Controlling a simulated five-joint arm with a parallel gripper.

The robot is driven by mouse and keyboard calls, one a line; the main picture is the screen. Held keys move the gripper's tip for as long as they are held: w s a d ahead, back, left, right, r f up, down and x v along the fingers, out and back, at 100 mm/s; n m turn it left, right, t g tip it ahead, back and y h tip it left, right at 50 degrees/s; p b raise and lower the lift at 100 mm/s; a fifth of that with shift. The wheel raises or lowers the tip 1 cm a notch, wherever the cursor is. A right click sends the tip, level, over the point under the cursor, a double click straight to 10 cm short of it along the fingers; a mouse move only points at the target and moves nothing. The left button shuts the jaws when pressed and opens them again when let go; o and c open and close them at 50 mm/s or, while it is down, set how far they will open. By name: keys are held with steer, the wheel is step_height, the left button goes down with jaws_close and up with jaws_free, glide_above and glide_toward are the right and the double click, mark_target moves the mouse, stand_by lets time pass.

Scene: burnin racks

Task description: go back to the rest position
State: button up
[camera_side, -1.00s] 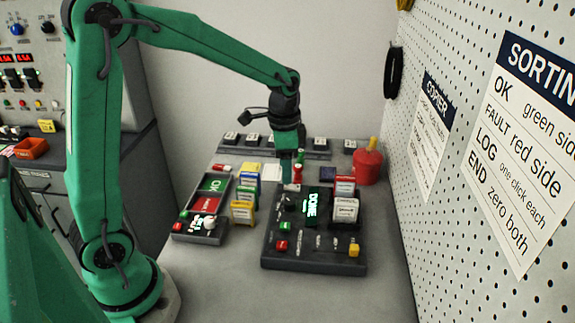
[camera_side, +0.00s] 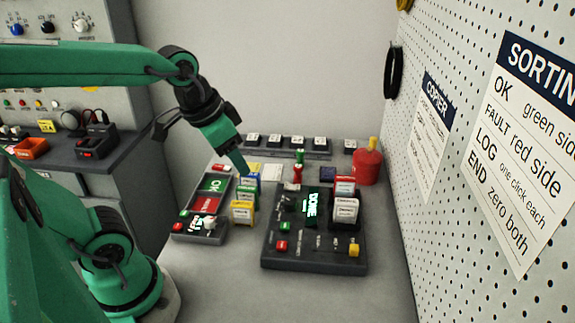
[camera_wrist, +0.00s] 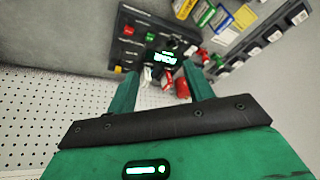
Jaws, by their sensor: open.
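My gripper (camera_side: 243,172) hangs at the end of my green arm, tilted, in the upper middle of the side view. Its tip appears near the row of coloured modules (camera_side: 243,212) left of the dark console; whether it touches them cannot be told. In the wrist view my gripper (camera_wrist: 162,88) has its two green fingers spread apart with nothing held between them. The dark console (camera_side: 315,262) has a lit display reading DONE (camera_side: 312,207) and holds white-labelled modules (camera_side: 345,208) on its right.
A smaller panel (camera_side: 205,236) with OK and red fields lies left of the modules. A red canister (camera_side: 367,166) stands at the back right, before a pegboard (camera_side: 440,180). A dark rack (camera_side: 270,152) runs along the back. The front of the table is bare.

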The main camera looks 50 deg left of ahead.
steer(key=shift+s+d+n+t, duration=0.1)
steer(key=shift+s+n+t, duration=0.25)
steer(key=shift+s, duration=0.6)
steer(key=shift+s+d+n+t, duration=0.1)
steer(key=shift+s+n+t, duration=0.2)
steer(key=shift+s, duration=0.6)
